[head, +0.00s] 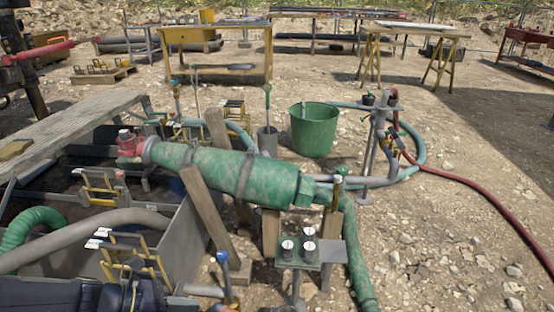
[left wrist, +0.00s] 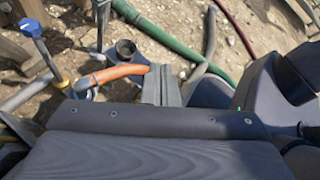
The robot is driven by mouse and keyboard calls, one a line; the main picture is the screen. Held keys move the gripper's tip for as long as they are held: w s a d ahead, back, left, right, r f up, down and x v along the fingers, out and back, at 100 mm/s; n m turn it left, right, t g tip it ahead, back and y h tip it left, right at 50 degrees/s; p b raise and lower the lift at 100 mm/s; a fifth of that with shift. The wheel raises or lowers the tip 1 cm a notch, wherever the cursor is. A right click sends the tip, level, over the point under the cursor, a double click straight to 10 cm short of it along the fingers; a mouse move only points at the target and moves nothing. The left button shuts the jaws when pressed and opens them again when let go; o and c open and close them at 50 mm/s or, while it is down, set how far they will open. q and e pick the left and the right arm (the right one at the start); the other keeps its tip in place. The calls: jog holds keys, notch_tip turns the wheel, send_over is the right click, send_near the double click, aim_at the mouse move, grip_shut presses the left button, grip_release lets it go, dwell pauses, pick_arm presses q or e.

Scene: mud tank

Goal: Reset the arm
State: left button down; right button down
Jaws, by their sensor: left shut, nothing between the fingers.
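My left gripper (head: 152,298) is low in the head view, left of centre, at the end of my dark arm from the left. In the left wrist view its grey fingers (left wrist: 162,85) are together, with nothing seen between them. It is near the front wall of the mud tank (head: 185,245). My right gripper is not in view.
A mottled green cylinder (head: 225,172) lies across wooden props beside the tank. A small stand with gauges (head: 298,250) is right of my left gripper. A blue-topped post (head: 226,275) stands close by. A green bucket (head: 314,130) and red hose (head: 470,183) lie beyond.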

pick_arm(q)
jog(key=s+r+m+t+y, duration=0.1)
jog(key=s+r+m+y, duration=0.5)
jog(key=m, duration=0.6)
jog(key=s+r+m+t+y, duration=0.1)
jog(key=s+r+m, duration=0.3)
jog(key=s+m, duration=0.6)
notch_tip(320, 180, up, 31)
jog(key=w+m+p, duration=0.1)
jog(key=m+p, duration=0.1)
jog(key=p, duration=2.9)
jog(key=shift+w+a+y, duration=0.3)
jog(key=shift+w, duration=0.05)
jog(key=shift+r, duration=0.1)
